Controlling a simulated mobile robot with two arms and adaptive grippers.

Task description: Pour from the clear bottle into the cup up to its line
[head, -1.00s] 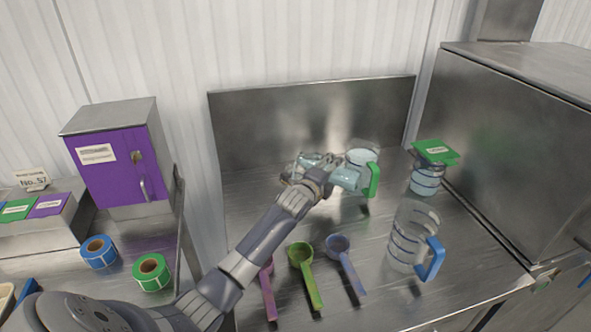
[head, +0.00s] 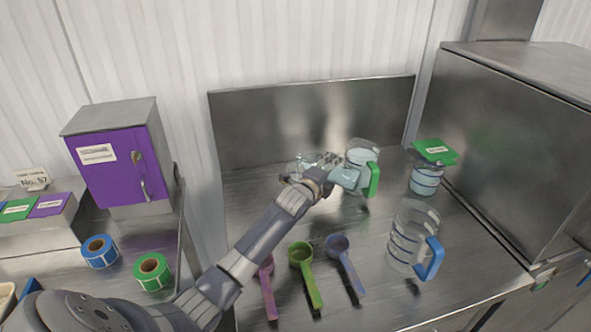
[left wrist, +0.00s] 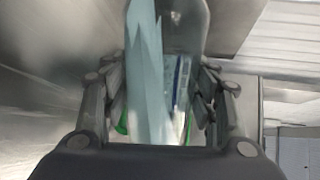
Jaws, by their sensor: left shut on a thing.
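My left gripper (head: 318,174) is shut on the clear bottle (head: 346,179), which holds pale blue contents. The bottle lies strongly tilted, near level, with one end toward the cup with the green handle (head: 374,180). The bottle also fills the middle of the left wrist view (left wrist: 150,70), between both fingers. The cup stands upright just behind and right of the bottle; pale contents show in it. The bottle's mouth and any stream are too small to make out. The cup's line cannot be made out. My right gripper is not in view.
A measuring jug with a blue handle (head: 430,259) stands at front right. A container with a green lid (head: 434,151) stands behind it. Green (head: 306,273), blue (head: 345,262) and pink (head: 268,292) scoops lie in front. A steel panel (head: 310,122) closes the back.

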